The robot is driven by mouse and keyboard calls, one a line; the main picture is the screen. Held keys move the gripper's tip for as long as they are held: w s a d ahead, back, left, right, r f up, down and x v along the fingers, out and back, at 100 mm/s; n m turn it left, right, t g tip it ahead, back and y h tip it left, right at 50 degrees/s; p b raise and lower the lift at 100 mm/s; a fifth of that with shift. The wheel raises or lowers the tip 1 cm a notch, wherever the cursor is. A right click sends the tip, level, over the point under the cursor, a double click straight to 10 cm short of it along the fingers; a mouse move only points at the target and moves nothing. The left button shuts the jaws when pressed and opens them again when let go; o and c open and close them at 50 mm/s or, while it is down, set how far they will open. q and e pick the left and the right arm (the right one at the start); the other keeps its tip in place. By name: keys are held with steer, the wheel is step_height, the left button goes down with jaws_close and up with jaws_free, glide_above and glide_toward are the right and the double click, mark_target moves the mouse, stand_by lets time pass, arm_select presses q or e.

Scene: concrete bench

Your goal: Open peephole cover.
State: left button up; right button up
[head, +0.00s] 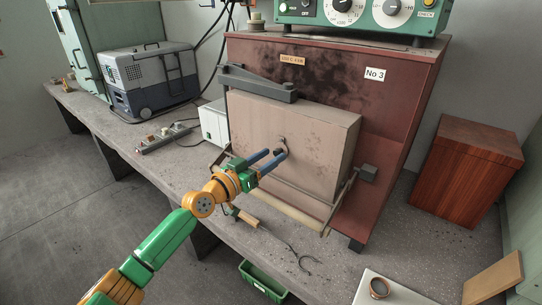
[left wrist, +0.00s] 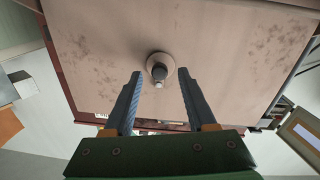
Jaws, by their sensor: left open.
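The peephole cover is a small round piece with a protruding knob (left wrist: 159,70) on the pale furnace door (head: 318,125). In the head view the cover (head: 283,141) shows just above my left gripper's fingertips. My left gripper (head: 277,154) is open, its two blue-grey fingers pointing at the door. In the left wrist view the fingers (left wrist: 160,80) stand apart on either side of the knob, with a gap on each side. I cannot tell how far the tips are from the door. The cover looks closed, with no opening visible. My right gripper is not in view.
The red-brown furnace (head: 385,130) stands on the concrete bench (head: 150,155). A handle bar (head: 283,207) crosses below the door. A hooked tool (head: 290,252) lies in front. A green controller (head: 360,15) is on top, and a wooden box (head: 465,175) stands right.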

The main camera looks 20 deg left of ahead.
arm_select(q)
steer(key=shift+x, duration=0.85)
steer(key=shift+s, duration=0.1)
jaws_close()
